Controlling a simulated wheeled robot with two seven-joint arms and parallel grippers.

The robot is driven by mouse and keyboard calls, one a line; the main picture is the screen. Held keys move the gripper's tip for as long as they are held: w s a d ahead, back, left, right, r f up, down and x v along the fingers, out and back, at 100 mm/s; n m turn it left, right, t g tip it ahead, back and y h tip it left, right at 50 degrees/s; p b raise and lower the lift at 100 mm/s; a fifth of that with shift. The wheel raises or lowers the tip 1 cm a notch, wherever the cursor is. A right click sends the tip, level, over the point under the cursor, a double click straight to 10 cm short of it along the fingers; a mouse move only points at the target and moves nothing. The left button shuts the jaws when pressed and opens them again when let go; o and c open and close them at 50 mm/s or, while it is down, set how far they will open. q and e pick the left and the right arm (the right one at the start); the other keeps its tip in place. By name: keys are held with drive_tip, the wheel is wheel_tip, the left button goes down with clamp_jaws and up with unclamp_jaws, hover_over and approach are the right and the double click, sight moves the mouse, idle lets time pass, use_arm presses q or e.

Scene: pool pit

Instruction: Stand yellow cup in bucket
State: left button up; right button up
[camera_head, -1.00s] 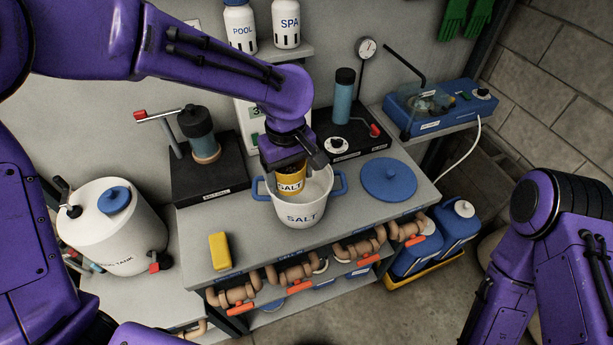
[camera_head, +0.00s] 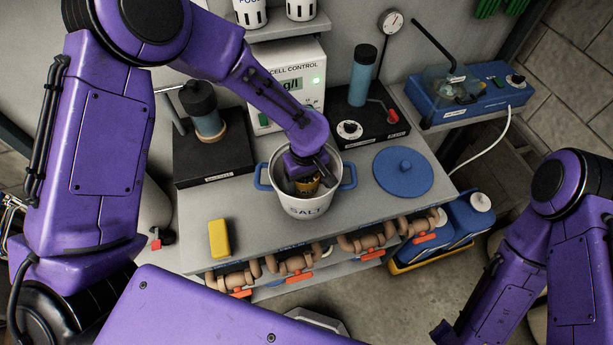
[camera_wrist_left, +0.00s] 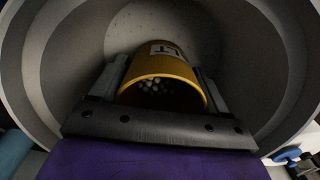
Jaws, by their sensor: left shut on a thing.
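The white bucket (camera_head: 307,207), marked SALT and with blue side handles, stands on the grey bench. The yellow cup (camera_head: 306,187) is inside the bucket, mostly hidden by my gripper and the rim. My left gripper (camera_head: 303,180) reaches down into the bucket and is shut on the cup. In the left wrist view the cup (camera_wrist_left: 163,64) sits between the two fingers, with several pale pellets in its mouth and the bucket wall (camera_wrist_left: 257,60) around it. I cannot tell whether the cup touches the bucket floor. My right gripper is not clearly seen; only my right arm shows.
A blue lid (camera_head: 403,172) lies right of the bucket. A yellow block (camera_head: 219,239) lies at the front left of the bench (camera_head: 262,235). Dark stands with cylinders (camera_head: 205,112) (camera_head: 362,75) and a control box (camera_head: 286,90) stand behind. Pipes with orange valves run below the front edge.

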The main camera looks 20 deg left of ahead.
use_arm(q)
drive_tip(key=shift+s, duration=0.3)
drive_tip(key=shift+f, duration=0.1)
drive_tip(key=o, duration=1.1)
drive_tip(key=shift+w+f, duration=0.1)
drive_tip(key=shift+r, duration=0.25)
wheel_tip(320, 180, up, 12)
drive_tip(key=b, duration=0.2)
drive_tip(key=shift+b, duration=0.3)
